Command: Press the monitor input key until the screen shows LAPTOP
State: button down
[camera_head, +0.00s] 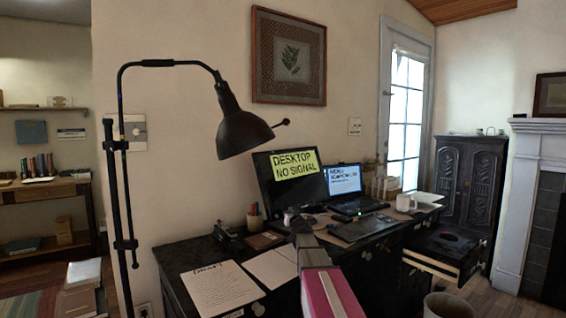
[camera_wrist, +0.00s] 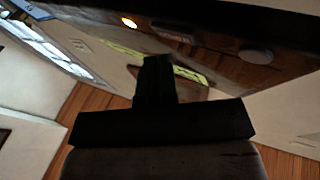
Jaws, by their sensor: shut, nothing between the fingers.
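The monitor (camera_head: 268,190) stands on the dark desk, its screen on and showing a yellow panel that reads DESKTOP NO SIGNAL. My gripper (camera_head: 301,228) reaches over the desk in front of the monitor's lower edge. In the wrist view my gripper (camera_wrist: 157,62) is shut and empty, pointing toward a dark glossy surface. I cannot tell which is the input key, or whether the fingertips touch anything.
An open laptop (camera_head: 345,180) with a lit screen sits right of the monitor. A black lamp (camera_head: 242,132) hangs over the desk's left part. Papers (camera_head: 222,288), a pen cup (camera_head: 254,221) and a white mug (camera_head: 404,202) are on the desk. A drawer (camera_head: 440,250) stands open at right.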

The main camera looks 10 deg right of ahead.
jog(key=shift+w, duration=0.1)
jog(key=shift+w+a+f, duration=0.15)
jog(key=shift+w+a, duration=0.05)
jog(key=shift+w, duration=0.05)
jog(key=shift+w+a, duration=0.1)
dwell(0.6)
jog(key=shift+s+d+r, duration=0.2)
jog(key=shift+s+d, duration=0.15)
jog(key=shift+s, duration=0.15)
jog(key=shift+s+d+r, duration=0.35)
jog(key=shift+s+d, duration=0.15)
jog(key=shift+s, duration=0.3)
jog(key=shift+s+d+r, duration=0.3)
jog(key=shift+s+d, duration=0.25)
jog(key=shift+s, duration=0.2)
jog(key=shift+s+d+r, duration=0.35)
jog(key=shift+s+d, duration=0.15)
jog(key=shift+s, duration=0.3)
